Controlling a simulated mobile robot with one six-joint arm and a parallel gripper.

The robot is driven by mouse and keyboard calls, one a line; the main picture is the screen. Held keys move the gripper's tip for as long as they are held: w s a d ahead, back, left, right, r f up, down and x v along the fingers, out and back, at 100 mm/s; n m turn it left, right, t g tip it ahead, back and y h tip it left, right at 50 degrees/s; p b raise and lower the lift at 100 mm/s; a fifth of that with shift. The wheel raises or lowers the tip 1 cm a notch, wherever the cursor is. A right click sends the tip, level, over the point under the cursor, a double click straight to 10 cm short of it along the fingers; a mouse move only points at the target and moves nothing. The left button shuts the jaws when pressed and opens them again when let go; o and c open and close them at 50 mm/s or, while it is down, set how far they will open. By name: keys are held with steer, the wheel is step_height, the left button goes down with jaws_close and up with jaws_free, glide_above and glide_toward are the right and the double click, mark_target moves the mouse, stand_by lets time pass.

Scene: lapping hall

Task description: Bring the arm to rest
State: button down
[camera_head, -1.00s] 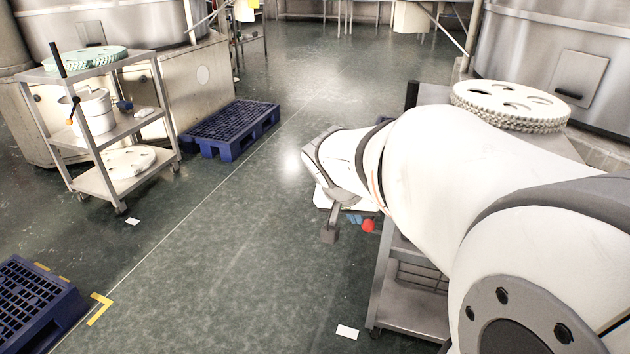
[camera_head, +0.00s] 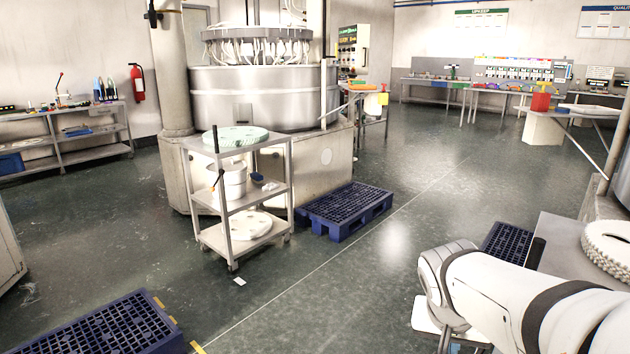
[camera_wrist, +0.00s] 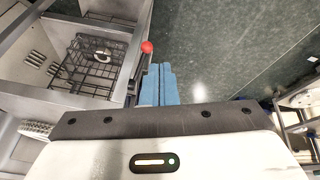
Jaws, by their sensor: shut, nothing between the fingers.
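My gripper (camera_wrist: 159,72) shows in the wrist view as two blue fingers, closed side by side with nothing between them. Beyond the fingers lies dark green floor. A red ball knob (camera_wrist: 147,47) on a dark lever appears close to the left of the fingertips; I cannot tell the gap. In the head view my white arm reaches in from the lower right corner, and its fingers are not visible there.
A metal cart with a wire basket (camera_wrist: 95,68) is left of my fingers. In the head view, a toothed white ring (camera_head: 608,248) lies on a grey surface beside my arm. A shelf cart (camera_head: 236,233) and blue pallets (camera_head: 345,208) stand left. The central floor is open.

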steer(key=s+a+r+n+y+p, duration=0.1)
steer(key=s+a+r+n+p, duration=0.1)
steer(key=r+p, duration=0.7)
steer(key=s+a+r+n+y+p, duration=0.2)
steer(key=a+r+p, duration=0.4)
steer(key=r+p, duration=0.4)
steer(key=shift+s+a+r+n+g+p, duration=0.25)
steer(key=shift+s+n, duration=0.25)
steer(key=shift+s, duration=0.7)
